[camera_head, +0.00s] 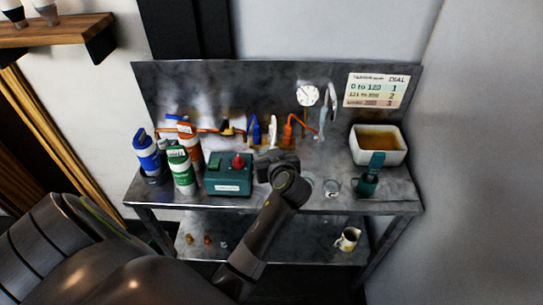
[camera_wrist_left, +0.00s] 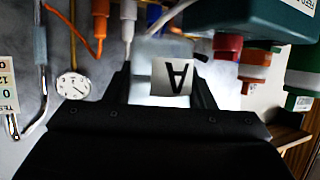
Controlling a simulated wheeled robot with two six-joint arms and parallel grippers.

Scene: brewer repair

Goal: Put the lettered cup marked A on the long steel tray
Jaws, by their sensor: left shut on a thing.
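The cup marked A (camera_wrist_left: 172,77) shows in the left wrist view with its black letter upside down on a white label. The cup sits between the two fingers of my left gripper (camera_wrist_left: 163,88), which is shut on it. In the head view my left gripper (camera_head: 280,165) is over the front middle of the steel bench (camera_head: 290,201), just right of the teal box (camera_head: 229,187); the arm hides the cup there. I cannot make out a long steel tray apart from the bench. My right gripper is not in view.
Blue (camera_head: 148,160), green (camera_head: 181,172) and orange (camera_head: 189,145) bottles stand at the left. A clear glass (camera_head: 332,187), a teal-and-black tool (camera_head: 370,175) and a white basin (camera_head: 378,157) are at the right. A mug (camera_head: 348,239) sits on the lower shelf.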

